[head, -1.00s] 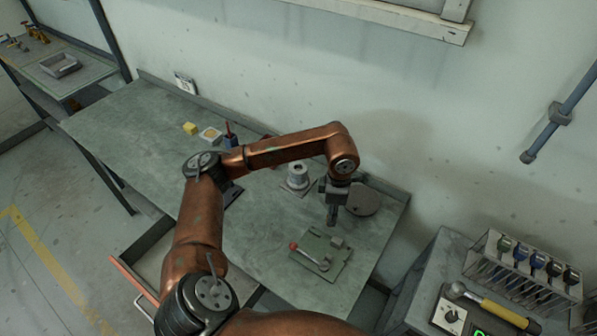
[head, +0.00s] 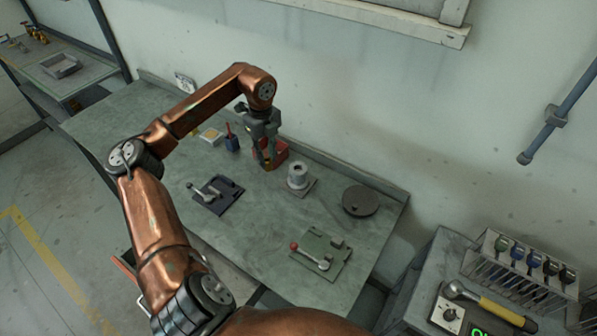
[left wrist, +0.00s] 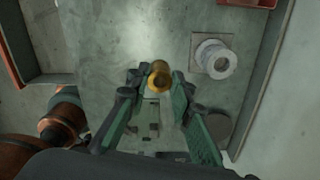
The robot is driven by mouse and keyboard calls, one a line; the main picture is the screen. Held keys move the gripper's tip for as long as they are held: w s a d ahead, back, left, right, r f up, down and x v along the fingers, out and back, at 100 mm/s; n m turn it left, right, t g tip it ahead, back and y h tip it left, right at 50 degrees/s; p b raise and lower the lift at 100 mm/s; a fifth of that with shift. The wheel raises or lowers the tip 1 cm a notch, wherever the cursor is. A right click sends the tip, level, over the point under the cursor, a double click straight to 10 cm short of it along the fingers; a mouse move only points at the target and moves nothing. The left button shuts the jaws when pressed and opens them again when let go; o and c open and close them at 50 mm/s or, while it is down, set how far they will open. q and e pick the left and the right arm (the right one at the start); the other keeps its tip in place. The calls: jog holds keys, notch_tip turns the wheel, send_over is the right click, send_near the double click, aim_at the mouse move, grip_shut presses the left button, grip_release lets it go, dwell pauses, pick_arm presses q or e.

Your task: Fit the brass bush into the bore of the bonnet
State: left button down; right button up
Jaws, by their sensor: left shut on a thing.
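My left gripper (head: 268,161) points down over the back of the workbench, in front of a red bin. It is shut on the brass bush (left wrist: 158,76), a short yellow ring between the fingertips in the left wrist view. In the head view the bush is small and mostly hidden by the fingers. The bonnet (head: 297,177) is a grey flanged cylinder standing upright on a square plate, to the right of the gripper and apart from it. It also shows in the left wrist view (left wrist: 213,58), right of the bush. My right gripper is not in view.
The red bin (head: 283,150) is near the wall. A dark clamp fixture (head: 216,194) lies left of the bonnet, a dark round disc (head: 360,200) right of it. A green plate (head: 322,257) with a red-knobbed lever lies in front. The bench between them is clear.

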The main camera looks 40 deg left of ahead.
pick_arm(q)
jog(key=shift+w, duration=0.35)
jog(key=w+f, duration=0.2)
jog(key=w, duration=0.2)
jog(key=w+f+p, duration=0.1)
jog(key=w+f, duration=0.2)
jog(key=w, duration=0.1)
jog(key=w+d+f, duration=0.1)
jog(key=w+f, duration=0.2)
jog(key=w, duration=0.1)
jog(key=shift+w+f+p, duration=0.1)
jog(key=shift+f+p, duration=0.1)
jog(key=shift+p, duration=0.15)
jog(key=shift+w+d+f, duration=0.15)
jog(key=shift+w+f, duration=0.35)
jog(key=shift+f, duration=0.15)
notch_tip(320, 180, down, 2)
jog(key=shift+f+p, duration=0.15)
jog(key=shift+p, duration=0.15)
jog(key=shift+f, duration=0.4)
jog(key=shift+f, duration=0.15)
jog(key=c, duration=1.7)
grip_release()
